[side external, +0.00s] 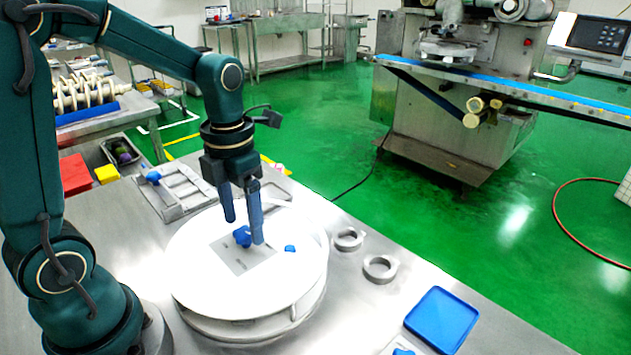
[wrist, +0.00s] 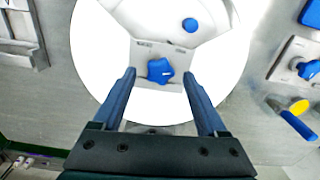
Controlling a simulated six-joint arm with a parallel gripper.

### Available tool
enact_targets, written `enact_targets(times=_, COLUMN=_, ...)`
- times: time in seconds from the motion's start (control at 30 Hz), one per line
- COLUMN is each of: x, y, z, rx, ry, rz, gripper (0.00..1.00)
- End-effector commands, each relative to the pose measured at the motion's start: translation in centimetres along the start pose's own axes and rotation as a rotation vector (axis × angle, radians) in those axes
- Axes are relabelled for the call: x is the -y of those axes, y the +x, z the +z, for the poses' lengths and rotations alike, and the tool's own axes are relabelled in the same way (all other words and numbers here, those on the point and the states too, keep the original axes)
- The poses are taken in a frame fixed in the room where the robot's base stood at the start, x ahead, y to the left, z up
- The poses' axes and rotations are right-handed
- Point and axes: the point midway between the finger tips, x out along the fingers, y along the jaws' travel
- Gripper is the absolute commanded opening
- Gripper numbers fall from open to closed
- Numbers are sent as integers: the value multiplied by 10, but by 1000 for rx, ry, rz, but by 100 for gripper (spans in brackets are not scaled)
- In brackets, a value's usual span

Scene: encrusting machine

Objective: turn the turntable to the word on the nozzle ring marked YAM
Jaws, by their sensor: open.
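The turntable (side external: 195,265) is a round white disc on the metal bench, also in the wrist view (wrist: 95,60). A grey panel (wrist: 145,56) on it carries small dark marks too small to read. A blue star-shaped knob (wrist: 160,70) with a short white mark sits on the panel; in the side view the knob (side external: 241,236) is partly behind a finger. My gripper (side external: 244,230) is open above the knob, one finger on each side in the wrist view (wrist: 159,74). Two metal rings (side external: 349,239) (side external: 380,268) lie right of the turntable; no YAM marking is legible.
A small blue knob (side external: 290,248) sits near the disc's right side. A blue tray (side external: 441,318) lies at the front right. A metal frame fixture (side external: 182,190) stands behind the turntable. Red (side external: 74,174) and yellow (side external: 107,174) blocks are at the left. Bare bench lies around the rings.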

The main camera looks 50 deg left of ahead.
Motion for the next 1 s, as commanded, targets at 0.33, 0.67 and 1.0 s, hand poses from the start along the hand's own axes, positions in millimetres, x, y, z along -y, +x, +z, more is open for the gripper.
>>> enact_targets(times=0.33, x=0, y=-38, z=0, rx=3, ry=0, rz=0, gripper=75)
enact_targets(times=0.67, x=0, y=-41, z=0, rx=1, ry=0, rz=0, gripper=64)
enact_targets(times=1.0, x=1, y=-42, z=-3, rx=-10, ry=439, rz=-9, gripper=0)
